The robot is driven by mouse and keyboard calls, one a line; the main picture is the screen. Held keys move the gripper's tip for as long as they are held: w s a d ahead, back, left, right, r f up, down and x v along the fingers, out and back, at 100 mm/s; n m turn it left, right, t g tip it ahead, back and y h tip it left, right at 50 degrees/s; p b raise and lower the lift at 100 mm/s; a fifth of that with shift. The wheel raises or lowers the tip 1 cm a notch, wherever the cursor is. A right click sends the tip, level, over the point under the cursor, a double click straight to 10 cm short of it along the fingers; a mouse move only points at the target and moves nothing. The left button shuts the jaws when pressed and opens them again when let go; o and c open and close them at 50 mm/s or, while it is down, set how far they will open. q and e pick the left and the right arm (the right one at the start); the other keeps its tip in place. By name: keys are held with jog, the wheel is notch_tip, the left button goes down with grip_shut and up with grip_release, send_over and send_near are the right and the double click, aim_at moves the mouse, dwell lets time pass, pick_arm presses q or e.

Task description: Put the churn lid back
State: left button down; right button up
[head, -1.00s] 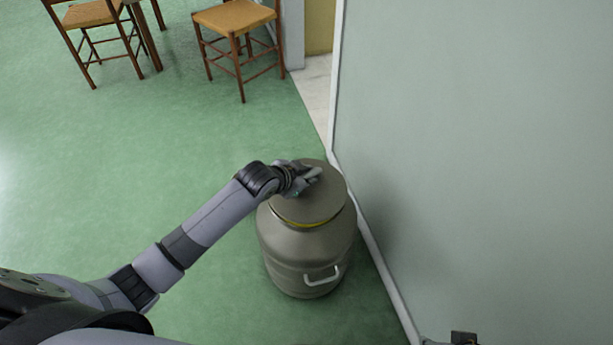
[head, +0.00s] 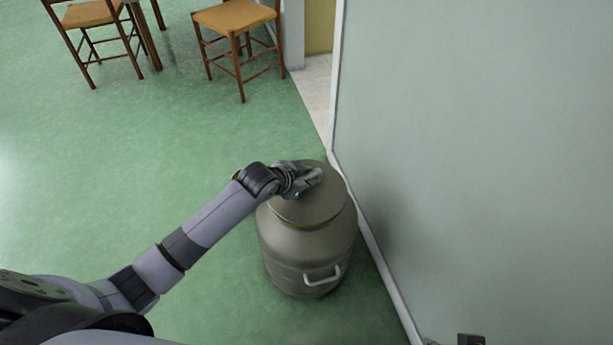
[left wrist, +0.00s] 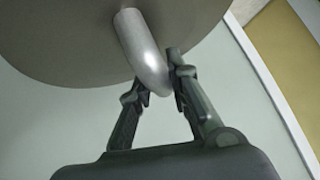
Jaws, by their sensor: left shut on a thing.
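The metal churn (head: 305,255) stands upright on the green floor beside the wall, with a pale side handle facing me. Its round grey-brown lid (head: 318,207) sits on the churn's mouth, and no gap shows between them on the near side. My left gripper (head: 316,178) is over the lid's top, shut on the lid's handle. In the left wrist view, the fingers (left wrist: 160,82) close around the end of the shiny curved lid handle (left wrist: 142,48), and the lid's surface (left wrist: 60,40) fills the upper left. The lid's far rim is partly hidden by my gripper.
A pale wall (head: 470,150) runs close along the right of the churn. Wooden chairs with woven seats, one of them near the doorway (head: 238,17), stand at the back. The green floor (head: 130,170) to the left is clear.

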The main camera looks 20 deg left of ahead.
pick_arm(q)
jog(key=shift+f, duration=0.3)
jog(key=c, duration=1.4)
grip_release()
jog(key=shift+c, duration=0.2)
jog(key=shift+f, duration=0.15)
jog(key=shift+s, duration=0.1)
